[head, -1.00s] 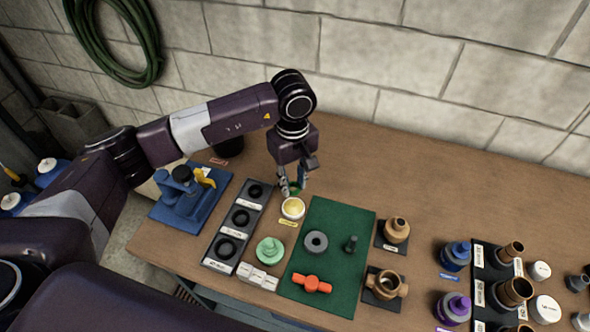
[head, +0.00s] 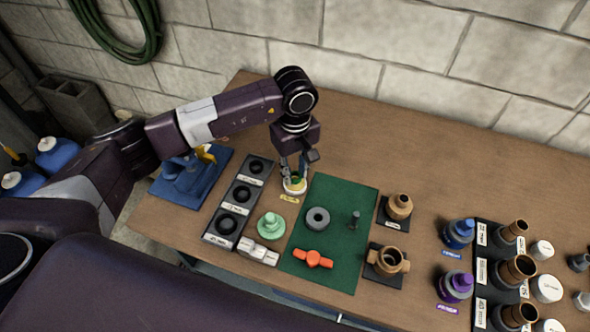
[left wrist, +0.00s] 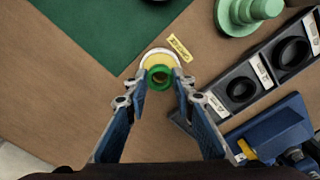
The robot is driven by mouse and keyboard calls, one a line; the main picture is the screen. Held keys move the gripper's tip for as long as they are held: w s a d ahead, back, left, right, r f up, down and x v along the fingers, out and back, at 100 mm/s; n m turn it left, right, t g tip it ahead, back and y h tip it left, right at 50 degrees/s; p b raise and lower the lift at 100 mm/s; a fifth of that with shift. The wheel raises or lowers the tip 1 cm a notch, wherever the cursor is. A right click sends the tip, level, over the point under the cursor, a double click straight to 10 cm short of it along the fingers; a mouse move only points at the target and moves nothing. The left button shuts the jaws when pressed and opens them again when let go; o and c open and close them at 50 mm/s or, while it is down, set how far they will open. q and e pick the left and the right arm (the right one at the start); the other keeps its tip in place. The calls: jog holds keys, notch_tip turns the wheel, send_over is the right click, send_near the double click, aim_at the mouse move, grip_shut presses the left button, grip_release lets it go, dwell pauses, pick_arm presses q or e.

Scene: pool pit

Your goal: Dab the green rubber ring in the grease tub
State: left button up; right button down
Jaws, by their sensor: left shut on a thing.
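My left gripper (head: 294,178) is shut on the green rubber ring (left wrist: 159,76), which shows between its fingertips in the left wrist view. The grease tub (left wrist: 152,57) is a small white round tub with yellow grease. The ring overlaps the tub's opening in the left wrist view. In the head view the tub (head: 293,189) is right under the fingertips, partly hidden by them. I cannot tell for sure whether the ring touches the grease. My right gripper is not in view.
A black tray (head: 219,239) with several black rings lies left of the tub, and a blue fixture (head: 168,195) beyond it. A green mat (head: 335,191) with a grey ring and an orange part lies to the right. A light green stepped part (head: 271,226) stands in front.

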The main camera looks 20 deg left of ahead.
pick_arm(q)
jog(key=shift+f, duration=0.15)
dwell(0.4)
jog(key=shift+f, duration=0.1)
dwell(0.4)
jog(key=shift+b, duration=0.65)
dwell(0.9)
dwell(0.5)
jog(key=shift+r+p, duration=0.4)
jog(key=shift+r, duration=0.45)
notch_tip(320, 180, up, 5)
jog(key=shift+r+p, duration=0.15)
jog(key=shift+p, duration=0.7)
